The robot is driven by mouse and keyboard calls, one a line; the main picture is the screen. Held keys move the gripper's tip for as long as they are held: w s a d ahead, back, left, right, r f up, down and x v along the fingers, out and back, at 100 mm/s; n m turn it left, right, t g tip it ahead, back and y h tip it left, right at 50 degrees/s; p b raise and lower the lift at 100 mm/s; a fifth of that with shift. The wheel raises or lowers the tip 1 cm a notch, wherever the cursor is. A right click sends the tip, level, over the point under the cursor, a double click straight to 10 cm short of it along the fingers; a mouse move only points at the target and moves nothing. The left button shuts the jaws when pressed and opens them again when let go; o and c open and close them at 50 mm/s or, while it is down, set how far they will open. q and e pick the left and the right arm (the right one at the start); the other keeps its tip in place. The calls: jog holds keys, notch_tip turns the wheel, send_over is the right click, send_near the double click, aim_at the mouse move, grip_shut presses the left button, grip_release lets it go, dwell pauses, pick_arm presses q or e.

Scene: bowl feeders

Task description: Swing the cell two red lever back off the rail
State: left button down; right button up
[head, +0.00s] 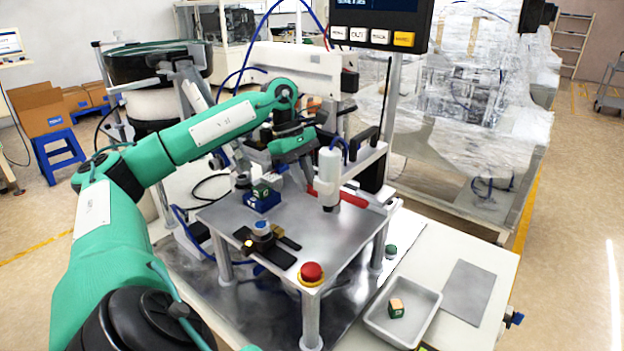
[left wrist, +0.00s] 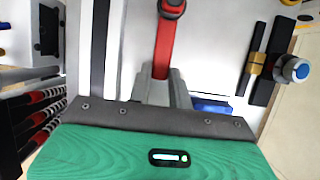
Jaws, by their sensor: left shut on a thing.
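The red lever (left wrist: 164,45) runs up the middle of the left wrist view from my left gripper (left wrist: 166,88) to a dark round end at the top. My left gripper is shut on its near end, between grey fingers. In the head view part of the red lever (head: 351,199) shows just right of a white upright cylinder (head: 329,180). My left gripper (head: 292,148) is above the metal plate there, with its fingertips mostly hidden. A pale rail with a dark stripe (left wrist: 97,45) lies left of the lever in the wrist view, apart from it.
A green cube (head: 261,189) sits on a blue block left of the cylinder. A blue-topped knob on a black fixture (head: 262,232) and a red stop button (head: 312,272) are at the plate's front. A white tray (head: 430,308) holds another cube.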

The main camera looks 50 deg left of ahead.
pick_arm(q)
jog(key=shift+r, duration=0.1)
pick_arm(e)
jog(key=shift+w+r, duration=0.1)
pick_arm(q)
jog(key=c, duration=1.3)
grip_release()
jog(key=shift+w, duration=0.1)
jog(key=p+v, duration=0.3)
jog(key=v, duration=1)
jog(key=shift+a+r, duration=0.15)
jog(key=shift+r, duration=0.15)
pick_arm(e)
jog(key=s, duration=0.4)
jog(key=shift+s+d, duration=0.15)
jog(key=shift+d, duration=0.15)
jog(key=shift+r, duration=0.1)
